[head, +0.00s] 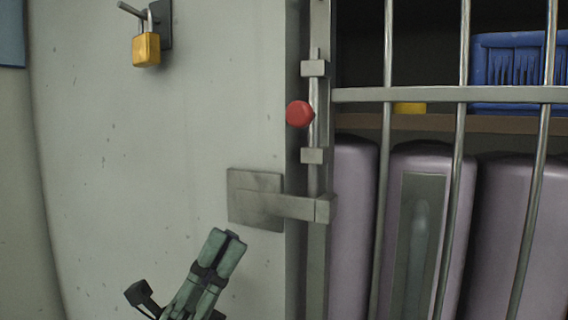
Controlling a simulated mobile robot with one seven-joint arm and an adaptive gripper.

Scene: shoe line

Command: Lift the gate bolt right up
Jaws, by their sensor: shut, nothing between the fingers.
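The gate bolt (314,125) is a thin upright metal rod on the gate's left edge. It runs through two grey guide blocks, and a round red knob (299,113) sticks out from it between them. Its lower end goes down to a grey bracket (290,206) fixed by a plate to the wall; whether it sits inside the bracket is hard to tell. My gripper (229,239) is at the lower middle, below the bracket's plate and well below and left of the red knob. Its green fingers are together, with nothing between them, and it touches nothing that I can see.
The barred gate (450,95) fills the right side. Behind it stand purple padded shapes (354,230) and a shelf with a blue basket (505,65). A yellow padlock (146,49) hangs on the pale wall (120,150) at upper left. The wall left of the knob is clear.

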